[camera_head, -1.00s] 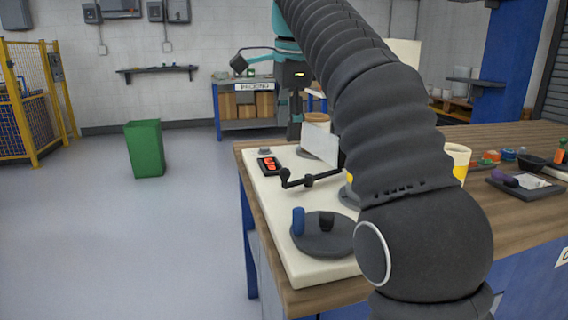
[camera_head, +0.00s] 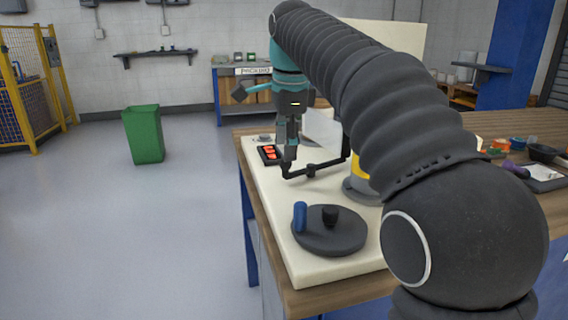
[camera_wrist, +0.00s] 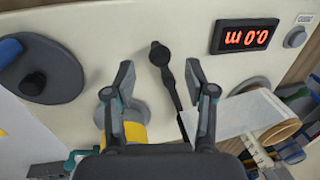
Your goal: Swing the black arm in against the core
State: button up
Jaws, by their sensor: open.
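The black arm (camera_head: 311,170) is a thin bar low over the cream board, left of the yellow cylinder. In the wrist view the arm (camera_wrist: 169,80) runs from a round black knob down between my fingers. The yellow cylinder (camera_head: 361,169), which looks like the core, stands on a grey flange, partly hidden by my arm links. In the wrist view it shows (camera_wrist: 136,132) behind my left finger. The arm and the cylinder are apart. My gripper (camera_head: 288,168) points down at the knob end. In the wrist view my gripper (camera_wrist: 160,76) is open, fingers either side of the bar, not visibly gripping it.
A grey disc (camera_head: 335,239) with a blue handle and a black knob is at the board's front. A red-lit display (camera_head: 269,154) is at the left edge. A white sheet (camera_wrist: 235,112) and a brown roll (camera_wrist: 270,128) lie right in the wrist view. My arm hides the board's right side.

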aim_at(284, 166)
jog(key=shift+w+a+f+b, duration=0.1)
jog(key=shift+w+f+b, duration=0.1)
jog(key=shift+f, duration=0.7)
jog(key=shift+w+f+b, duration=0.1)
jog(key=shift+f+b, duration=0.05)
jog(key=shift+f, duration=0.7)
jog(key=shift+w+a+f+b, duration=0.1)
jog(key=shift+w+f+b, duration=0.1)
jog(key=shift+f, duration=0.7)
jog(key=shift+c, duration=0.2)
grip_shut()
